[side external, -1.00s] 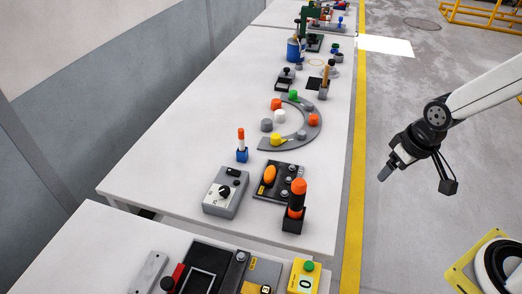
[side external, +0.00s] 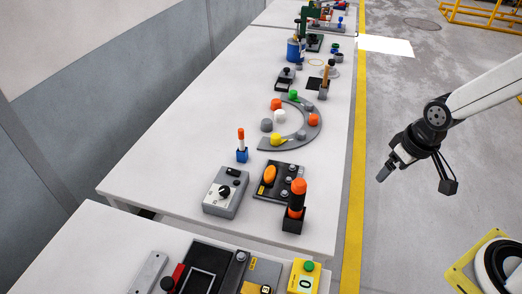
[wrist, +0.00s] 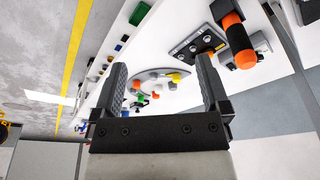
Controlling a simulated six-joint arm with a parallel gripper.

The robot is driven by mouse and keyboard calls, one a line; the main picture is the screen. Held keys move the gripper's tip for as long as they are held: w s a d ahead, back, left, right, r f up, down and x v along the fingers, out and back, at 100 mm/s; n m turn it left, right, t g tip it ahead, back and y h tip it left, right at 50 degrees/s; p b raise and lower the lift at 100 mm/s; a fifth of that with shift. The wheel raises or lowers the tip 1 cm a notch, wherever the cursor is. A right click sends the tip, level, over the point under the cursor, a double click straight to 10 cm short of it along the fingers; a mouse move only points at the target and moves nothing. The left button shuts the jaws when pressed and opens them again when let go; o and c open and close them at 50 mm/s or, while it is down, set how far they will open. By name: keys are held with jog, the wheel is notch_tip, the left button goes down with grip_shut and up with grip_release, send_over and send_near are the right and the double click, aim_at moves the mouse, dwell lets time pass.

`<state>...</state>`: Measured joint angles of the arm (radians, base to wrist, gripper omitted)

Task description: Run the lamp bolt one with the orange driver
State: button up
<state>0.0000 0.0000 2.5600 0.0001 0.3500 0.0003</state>
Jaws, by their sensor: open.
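The orange driver (side external: 296,196) has an orange top and a dark body with an orange band. It stands upright in a black holder (side external: 292,222) near the table's right edge. Behind it lies a black plate (side external: 264,190) with an orange lamp (side external: 269,174) and several grey bolts; which is bolt one, I cannot tell. My gripper (side external: 385,174) hangs over the floor, right of the table and apart from everything. In the wrist view my gripper (wrist: 160,66) is open and empty, with the driver (wrist: 237,40) and plate (wrist: 192,48) beyond the right finger.
A grey box with a black knob (side external: 225,194) and a small orange-and-white tool in a blue holder (side external: 241,146) stand left of the plate. A grey arc (side external: 308,134) with coloured knobs lies farther back. A nearer table holds a yellow counter box (side external: 304,278). Around my gripper is free room.

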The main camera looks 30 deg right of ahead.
jog(key=m+y, duration=0.4)
jog(key=m, duration=1.8)
send_over(301, 182)
jog(key=s+d, duration=0.2)
jog(key=d, duration=0.1)
notch_tip(301, 182, down, 3)
jog(key=shift+w+a+f+m+g, duration=0.3)
jog(key=shift+w+a+m, duration=0.2)
jog(key=shift+a+m, duration=0.2)
jog(key=shift+x, duration=1.25)
jog(key=shift+f, duration=0.15)
jog(key=shift+x, duration=2.45)
